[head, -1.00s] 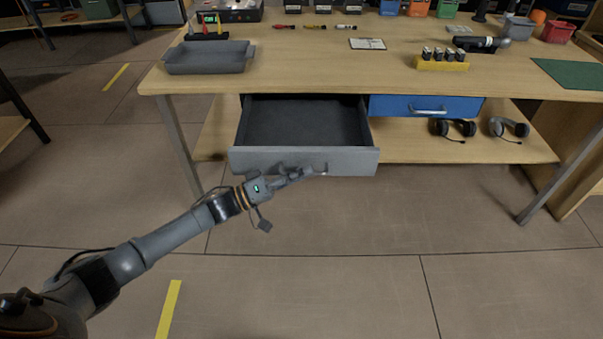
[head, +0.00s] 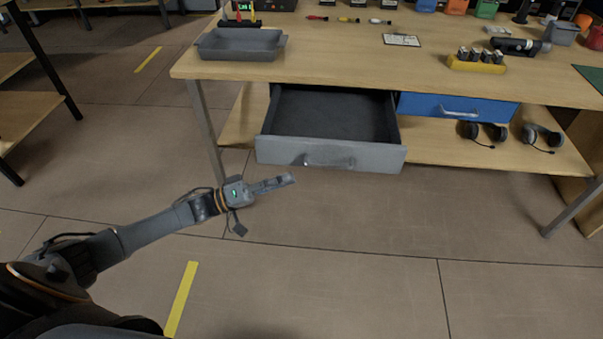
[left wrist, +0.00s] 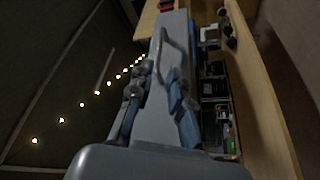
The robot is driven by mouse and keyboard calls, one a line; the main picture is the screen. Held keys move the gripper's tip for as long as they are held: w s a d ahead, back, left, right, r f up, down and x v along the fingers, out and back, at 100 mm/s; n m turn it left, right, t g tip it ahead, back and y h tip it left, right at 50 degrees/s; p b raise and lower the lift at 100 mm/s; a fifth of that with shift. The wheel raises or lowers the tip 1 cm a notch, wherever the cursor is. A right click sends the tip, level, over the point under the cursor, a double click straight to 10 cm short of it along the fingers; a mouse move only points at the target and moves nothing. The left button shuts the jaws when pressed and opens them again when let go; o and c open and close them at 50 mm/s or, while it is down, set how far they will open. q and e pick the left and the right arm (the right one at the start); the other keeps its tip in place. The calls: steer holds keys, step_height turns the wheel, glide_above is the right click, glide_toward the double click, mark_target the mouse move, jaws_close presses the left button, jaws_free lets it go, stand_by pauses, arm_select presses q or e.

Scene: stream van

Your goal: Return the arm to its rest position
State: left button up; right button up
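My left arm reaches in from the left in the head view. Its gripper (head: 289,180) is in the air just in front of and below the grey drawer, apart from it. In the left wrist view the two fingers (left wrist: 157,76) stand apart with nothing held between them. The grey drawer (head: 330,153) is pulled out under the bench, and its inside looks empty. Its handle (head: 329,161) is free. The drawer front also shows beyond the fingers in the left wrist view (left wrist: 164,105). My right gripper is not in view.
The wooden workbench (head: 345,65) carries a grey tray (head: 240,45) and a yellow battery holder (head: 477,64). A shut blue drawer (head: 458,108) is right of the open one. Headsets (head: 483,133) lie on the lower shelf. The floor (head: 350,230) in front is clear.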

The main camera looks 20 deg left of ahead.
arm_select(q)
steer(key=shift+s+a+f, duration=0.1)
steer(key=shift+s+a, duration=0.2)
steer(key=shift+a, duration=0.15)
